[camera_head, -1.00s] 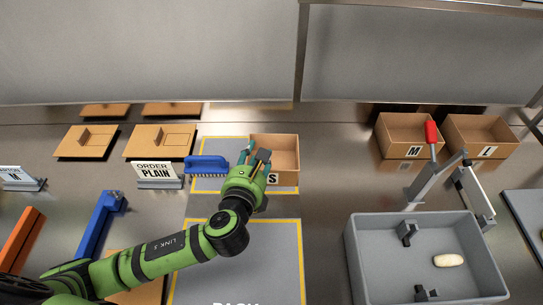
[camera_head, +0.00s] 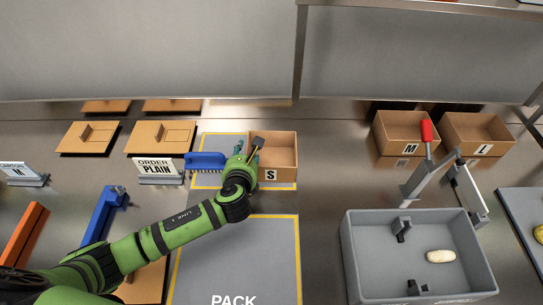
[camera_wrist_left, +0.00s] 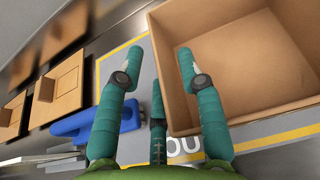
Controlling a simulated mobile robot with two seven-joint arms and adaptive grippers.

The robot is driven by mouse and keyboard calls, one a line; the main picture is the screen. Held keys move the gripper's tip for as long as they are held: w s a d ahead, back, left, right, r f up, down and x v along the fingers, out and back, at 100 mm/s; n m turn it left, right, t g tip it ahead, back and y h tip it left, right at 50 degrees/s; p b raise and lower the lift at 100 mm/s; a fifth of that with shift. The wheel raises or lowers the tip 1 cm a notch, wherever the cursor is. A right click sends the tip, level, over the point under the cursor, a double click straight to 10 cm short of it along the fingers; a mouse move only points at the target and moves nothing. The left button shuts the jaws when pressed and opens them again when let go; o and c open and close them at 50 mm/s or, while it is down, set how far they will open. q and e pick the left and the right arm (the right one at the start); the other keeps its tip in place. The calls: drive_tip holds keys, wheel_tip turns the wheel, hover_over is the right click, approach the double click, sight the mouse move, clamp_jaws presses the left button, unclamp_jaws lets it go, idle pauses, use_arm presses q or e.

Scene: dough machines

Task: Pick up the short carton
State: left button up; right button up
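The short carton (camera_head: 284,155), an open brown box marked S, stands on the yellow-edged mat at the back middle. My left gripper (camera_head: 256,147) is at the carton's left wall, over the near-left corner. In the left wrist view, its teal fingers (camera_wrist_left: 160,54) are spread apart. One finger is outside the carton (camera_wrist_left: 240,60) and another reaches over its inside, with the left wall between them. Whether any finger touches the wall cannot be told. My right gripper is in neither view.
A blue brush (camera_head: 207,161) lies just left of my gripper, with the ORDER PLAIN sign (camera_head: 158,170) beyond it. Cartons M (camera_head: 405,135) and L (camera_head: 478,137) stand at the back right. A grey bin (camera_head: 375,278) is at front right. The PACK mat (camera_head: 270,260) is mostly clear.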

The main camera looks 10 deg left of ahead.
use_arm(q)
drive_tip(key=shift+x, duration=1.15)
clamp_jaws()
drive_tip(key=shift+r, duration=0.15)
